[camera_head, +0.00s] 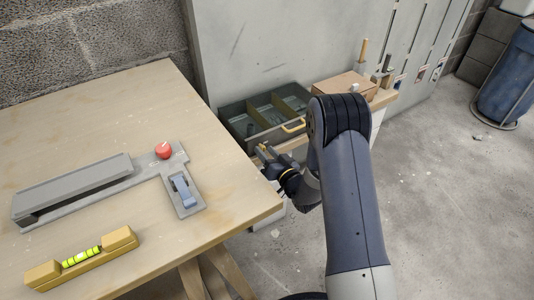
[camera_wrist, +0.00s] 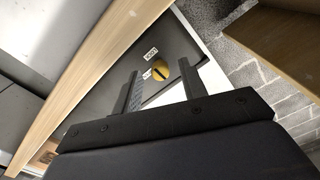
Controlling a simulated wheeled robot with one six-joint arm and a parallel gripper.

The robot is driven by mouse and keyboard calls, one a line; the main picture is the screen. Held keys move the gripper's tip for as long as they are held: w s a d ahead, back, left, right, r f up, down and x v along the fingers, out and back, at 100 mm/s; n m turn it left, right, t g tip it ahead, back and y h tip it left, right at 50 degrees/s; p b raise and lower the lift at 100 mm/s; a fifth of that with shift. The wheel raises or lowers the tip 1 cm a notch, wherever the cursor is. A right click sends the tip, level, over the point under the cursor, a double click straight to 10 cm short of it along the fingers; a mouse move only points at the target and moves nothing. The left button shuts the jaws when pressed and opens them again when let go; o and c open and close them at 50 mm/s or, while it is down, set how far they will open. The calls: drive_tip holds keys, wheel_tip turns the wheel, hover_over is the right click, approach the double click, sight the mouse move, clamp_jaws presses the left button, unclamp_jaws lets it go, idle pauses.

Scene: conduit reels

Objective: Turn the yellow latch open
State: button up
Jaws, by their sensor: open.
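The yellow latch (camera_wrist: 160,73) is a small round knob with a dark bar across it, on a dark panel (camera_wrist: 115,75) in the wrist view. Two small white labels sit beside it. My gripper (camera_wrist: 159,76) is open, with one finger to each side of the latch in the picture. I cannot tell how far the fingertips are from it. In the head view my gripper (camera_head: 262,152) is low beside the right edge of the wooden table, and I cannot make out the latch there.
The wooden table (camera_head: 150,100) holds a grey fixture with a red knob (camera_head: 164,150) and a blue lever (camera_head: 184,190), and a yellow spirit level (camera_head: 82,258). Open floor (camera_head: 440,190) lies to the right.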

clamp_jaws()
idle(0.4)
drive_tip(key=shift+f+b, duration=0.1)
drive_tip(key=shift+b, duration=0.3)
drive_tip(key=n+b, duration=1.2)
drive_tip(key=b, duration=0.3)
drive_tip(key=shift+n, duration=0.4)
drive_tip(key=n+b, duration=0.1)
drive_tip(key=n, duration=0.4)
